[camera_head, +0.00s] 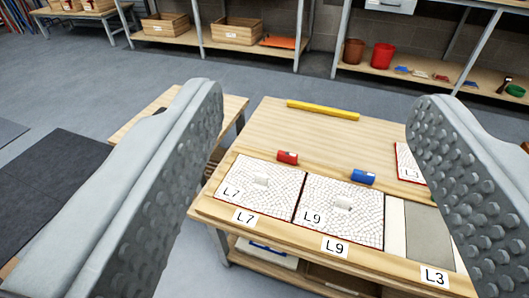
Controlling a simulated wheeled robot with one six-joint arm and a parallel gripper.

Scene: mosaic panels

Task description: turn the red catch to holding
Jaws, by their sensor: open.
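The red catch (288,157) is a small red block with a pale mark on it, at the top edge of the L7 panel on the wooden table. A blue catch (363,177) of like shape sits at the top edge of the L9 panel. The L7 panel (233,199) and L9 panel (367,218) are white mosaics, each with a small raised block in the middle. My gripper (320,150) is open and empty; its two fingers frame the table, with the red catch in the gap, farther off. The exact turn of the red catch is too small to tell.
The wooden table (300,118) bears a yellow bar (323,110) at its back. Another mosaic panel (405,162) is partly hidden by the right finger. A grey bare slot (428,232) lies above the L3 label. Shelves with wooden boxes (237,31) stand behind, beyond open floor.

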